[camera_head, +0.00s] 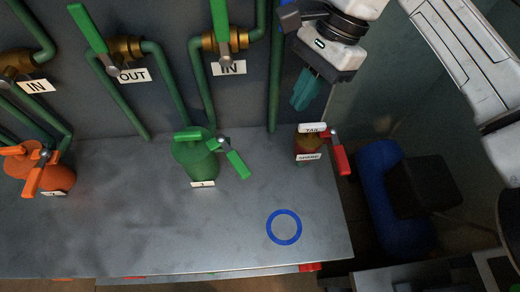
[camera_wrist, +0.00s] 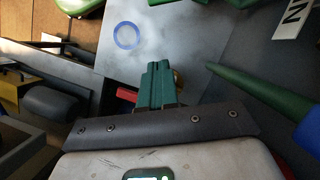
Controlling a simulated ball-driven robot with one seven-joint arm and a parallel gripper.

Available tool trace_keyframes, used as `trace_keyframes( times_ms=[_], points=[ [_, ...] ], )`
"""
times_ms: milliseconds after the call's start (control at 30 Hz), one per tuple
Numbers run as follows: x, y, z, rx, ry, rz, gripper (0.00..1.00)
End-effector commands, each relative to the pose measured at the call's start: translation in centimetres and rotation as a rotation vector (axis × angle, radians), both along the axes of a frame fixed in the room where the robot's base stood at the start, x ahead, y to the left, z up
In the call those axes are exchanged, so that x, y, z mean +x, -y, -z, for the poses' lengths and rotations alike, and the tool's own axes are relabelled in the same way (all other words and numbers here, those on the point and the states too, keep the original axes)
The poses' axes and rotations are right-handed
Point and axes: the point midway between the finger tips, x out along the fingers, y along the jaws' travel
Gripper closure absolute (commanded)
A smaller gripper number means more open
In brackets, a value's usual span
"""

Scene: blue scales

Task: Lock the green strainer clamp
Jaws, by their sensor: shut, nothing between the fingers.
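The green strainer (camera_head: 192,160) stands on the metal bench in the head view, with a white label at its foot. Its green clamp handle (camera_head: 237,164) sticks out from its right side, slanting down and right. My gripper (camera_head: 303,104) has teal fingers, pressed together and empty. It hangs above and to the right of the green strainer, well apart from its handle, over the area behind the red spare strainer. In the wrist view the shut fingers (camera_wrist: 156,82) point up the picture. Green parts show at the top edge there; I cannot tell which is the strainer.
An orange strainer (camera_head: 40,175) stands at far left. Green pipes and valves line the back wall. A blue ring (camera_head: 284,227) marks bare bench (camera_head: 140,230) at the front.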

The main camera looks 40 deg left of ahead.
Motion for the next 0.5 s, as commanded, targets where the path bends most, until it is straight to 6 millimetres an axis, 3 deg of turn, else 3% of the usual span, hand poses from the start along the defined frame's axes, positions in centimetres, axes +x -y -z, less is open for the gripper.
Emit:
trace_keyframes(
  times_ms=[500],
  points=[
    [-3.9,-0.8,9.4,-0.001,-0.004,-0.001,1.00]
  ],
)
